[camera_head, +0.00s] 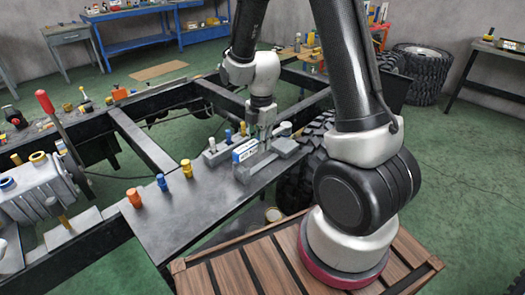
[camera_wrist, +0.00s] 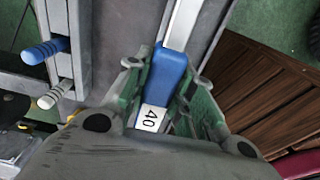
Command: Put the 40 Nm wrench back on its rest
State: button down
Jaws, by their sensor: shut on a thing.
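My gripper (camera_wrist: 160,90) is shut on the blue handle of the 40 Nm wrench (camera_wrist: 168,72), which shows a white label reading 40. Its bright metal shaft (camera_wrist: 183,22) runs up and away from the fingers in the wrist view. In the head view my gripper (camera_head: 264,140) is low over a grey base (camera_head: 285,147) on the dark plate, with a blue and white labelled piece (camera_head: 245,150) at its left end. I cannot tell whether this base is the wrench's rest or whether the wrench touches it. The fingers hide part of the handle.
A grey rack (camera_head: 215,157) with upright coloured handles stands just left of my gripper; its blue handle (camera_wrist: 45,51) shows in the wrist view. Orange, blue and yellow pegs (camera_head: 161,182) stand along the plate (camera_head: 190,215). The plate's front is clear.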

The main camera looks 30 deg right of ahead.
jog(key=shift+f, duration=2.05)
jog(key=c, duration=1.2)
grip_release()
jog(key=r, duration=1.2)
jog(key=shift+d+r, duration=0.1)
jog(key=shift+d, duration=0.1)
jog(key=s+d+r+m+t, duration=0.2)
jog(key=s+d+r+m, duration=0.1)
jog(key=s+r+m, duration=0.5)
jog(key=s+d+r+m+t, duration=0.2)
jog(key=s+r+m, duration=0.7)
jog(key=m, duration=0.5)
jog(key=shift+s+d, duration=0.7)
jog(key=shift+s, duration=0.5)
